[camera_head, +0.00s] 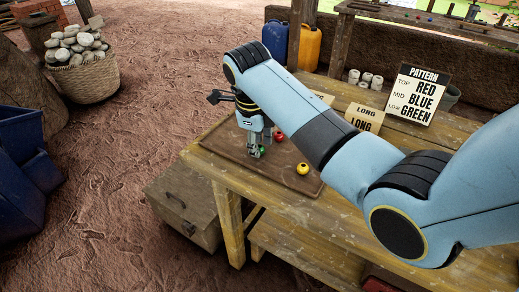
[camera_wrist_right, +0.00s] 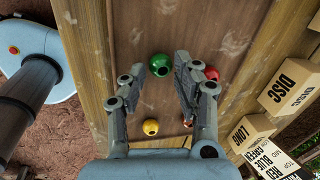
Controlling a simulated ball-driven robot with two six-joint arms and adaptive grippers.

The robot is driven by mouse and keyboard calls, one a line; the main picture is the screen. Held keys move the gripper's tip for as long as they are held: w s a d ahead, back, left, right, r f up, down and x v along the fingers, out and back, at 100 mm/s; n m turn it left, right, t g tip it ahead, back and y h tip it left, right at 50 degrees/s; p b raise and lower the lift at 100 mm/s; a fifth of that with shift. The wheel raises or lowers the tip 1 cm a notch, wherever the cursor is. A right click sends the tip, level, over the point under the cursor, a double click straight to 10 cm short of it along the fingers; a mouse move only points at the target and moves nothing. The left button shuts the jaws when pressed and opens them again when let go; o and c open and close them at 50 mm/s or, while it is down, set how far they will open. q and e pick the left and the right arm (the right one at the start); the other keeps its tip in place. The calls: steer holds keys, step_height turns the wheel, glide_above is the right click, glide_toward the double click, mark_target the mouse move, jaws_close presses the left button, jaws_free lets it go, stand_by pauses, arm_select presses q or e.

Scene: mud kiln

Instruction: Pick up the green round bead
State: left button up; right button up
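The green round bead (camera_wrist_right: 160,65) lies on the brown tray (camera_wrist_right: 150,20). In the right wrist view it shows between and just beyond the fingertips of my right gripper (camera_wrist_right: 158,72), which is open. In the head view the right gripper (camera_head: 256,151) points down over the tray, and the green bead (camera_head: 262,150) shows beside its fingers, partly hidden. I cannot tell whether a finger touches it. A red bead (camera_wrist_right: 212,73) lies beside the right finger, and a yellow bead (camera_wrist_right: 150,127) lies nearer the palm. My left gripper is not in view.
A small reddish-brown piece (camera_wrist_right: 187,122) lies near the right finger. The tray sits on a wooden table (camera_head: 225,175). Signs reading LONG (camera_head: 363,118) and PATTERN (camera_head: 417,94) stand behind. A chest (camera_head: 185,205) and a stone basket (camera_head: 85,75) stand on the ground.

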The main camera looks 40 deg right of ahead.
steer(key=shift+w+d+f, duration=0.15)
steer(key=shift+f, duration=0.5)
steer(key=c, duration=0.5)
steer(key=shift+o, duration=0.2)
steer(key=shift+r, duration=0.2)
